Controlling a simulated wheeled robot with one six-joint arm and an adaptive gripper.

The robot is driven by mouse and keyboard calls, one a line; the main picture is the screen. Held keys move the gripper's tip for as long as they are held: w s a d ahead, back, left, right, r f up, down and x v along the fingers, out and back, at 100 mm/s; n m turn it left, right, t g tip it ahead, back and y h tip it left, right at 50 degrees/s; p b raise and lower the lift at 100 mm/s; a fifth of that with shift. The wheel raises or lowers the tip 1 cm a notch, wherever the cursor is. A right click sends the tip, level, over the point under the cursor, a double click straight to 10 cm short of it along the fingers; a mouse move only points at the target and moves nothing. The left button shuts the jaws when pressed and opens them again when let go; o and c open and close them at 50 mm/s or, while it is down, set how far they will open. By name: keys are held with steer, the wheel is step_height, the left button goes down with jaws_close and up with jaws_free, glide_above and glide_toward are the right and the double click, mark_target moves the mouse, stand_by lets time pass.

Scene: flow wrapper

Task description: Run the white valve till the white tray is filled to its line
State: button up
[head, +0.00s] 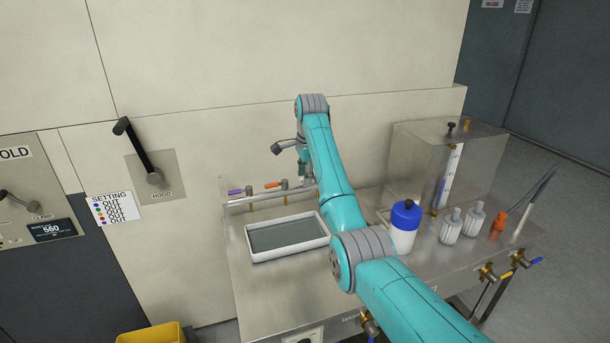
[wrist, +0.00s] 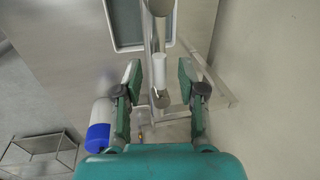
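The white tray (head: 290,251) stands on the steel bench, below and left of my arm. Its inside looks flat and dark grey; I cannot make out the fill line or the liquid level. Part of its rim shows at the top of the wrist view (wrist: 128,49). The white valve handle (wrist: 162,72) shows in the wrist view between and slightly beyond my fingertips; in the head view my arm hides it. My gripper (wrist: 159,76) is open, with a finger on either side of the handle and visible gaps. In the head view it is mostly hidden behind my arm.
A purple valve handle (head: 235,191) and an orange valve handle (head: 272,185) sit on the pipe (head: 240,203) behind the tray. A blue-capped white bottle (head: 405,228) stands right of my arm. A steel tank (head: 480,160) is at the back right. The wall rises close behind the pipe.

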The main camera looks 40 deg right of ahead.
step_height(320, 180, up, 10)
stand_by(0.6)
steer(key=shift+s, duration=0.1)
stand_by(0.4)
